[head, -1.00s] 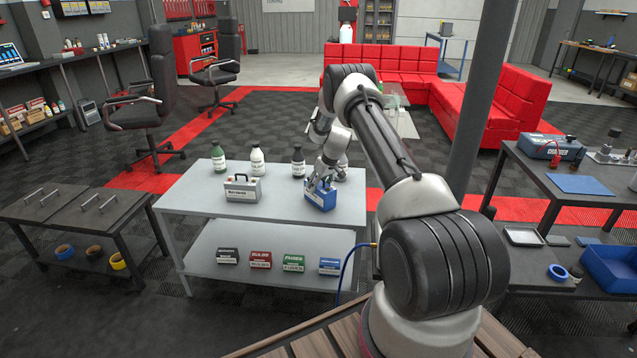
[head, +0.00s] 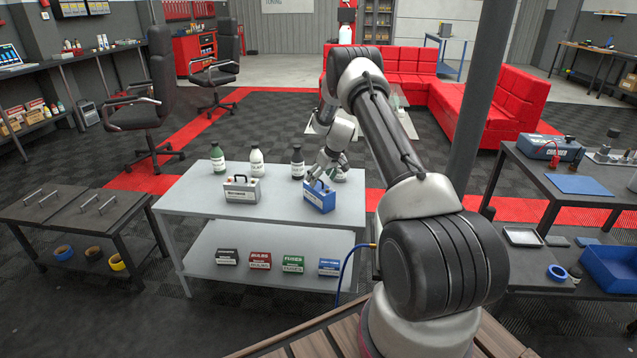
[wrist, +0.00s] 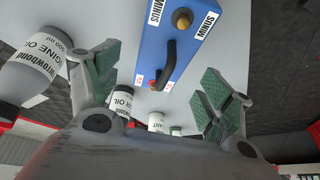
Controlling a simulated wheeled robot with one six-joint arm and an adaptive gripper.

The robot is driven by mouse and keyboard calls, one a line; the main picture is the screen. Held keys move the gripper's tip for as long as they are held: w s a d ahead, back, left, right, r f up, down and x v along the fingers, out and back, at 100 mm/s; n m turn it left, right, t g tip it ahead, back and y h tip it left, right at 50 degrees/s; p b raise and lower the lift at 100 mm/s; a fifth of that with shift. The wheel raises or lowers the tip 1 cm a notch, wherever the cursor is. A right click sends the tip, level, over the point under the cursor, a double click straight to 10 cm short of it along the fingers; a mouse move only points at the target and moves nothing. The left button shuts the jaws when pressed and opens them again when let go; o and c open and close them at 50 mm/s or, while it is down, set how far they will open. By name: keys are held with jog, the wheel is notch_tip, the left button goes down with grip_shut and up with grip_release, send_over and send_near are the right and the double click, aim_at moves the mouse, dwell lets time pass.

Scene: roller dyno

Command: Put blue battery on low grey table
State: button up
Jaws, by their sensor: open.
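The blue battery (head: 319,201) stands upright on the top of a light grey table (head: 222,206), at its right part. In the wrist view the battery (wrist: 152,38) shows its black handle and two terminals, one marked MINUS. My gripper (head: 320,176) is just above the battery, tilted down toward it. In the wrist view my gripper (wrist: 160,82) is open, with its green-padded fingers apart on both sides of the view and nothing between the pads. A lower, dark grey table (head: 62,208) with handles on its top stands to the left.
A grey battery (head: 240,191) stands left of the blue one. Several bottles, among them a dark one (head: 297,163), stand along the back edge. Small boxes (head: 260,260) sit on the shelf below. A dark workbench (head: 560,200) with a charger stands at the right.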

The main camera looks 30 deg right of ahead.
jog(key=s+a+r, duration=0.2)
jog(key=s+r, duration=0.3)
jog(key=r, duration=0.6)
jog(key=s+a+r, duration=0.2)
jog(key=s+r, duration=0.2)
jog(key=r, duration=0.8)
jog(key=s+a+r, duration=0.3)
jog(key=s+r, duration=0.3)
jog(key=s+a+r, duration=0.3)
jog(key=s+r, duration=0.3)
jog(key=s, duration=0.1)
jog(key=s+a+r+m, duration=0.1)
jog(key=s+a+r, duration=0.1)
jog(key=s, duration=0.6)
jog(key=s+a+r, duration=0.1)
jog(key=s+r, duration=0.2)
jog(key=s, duration=0.4)
jog(key=s+f+m+h, duration=0.1)
jog(key=s+f, duration=0.2)
jog(key=s, duration=1.2)
jog(key=shift+a+h, duration=0.2)
jog(key=shift+h, duration=0.1)
jog(key=shift+s, duration=0.1)
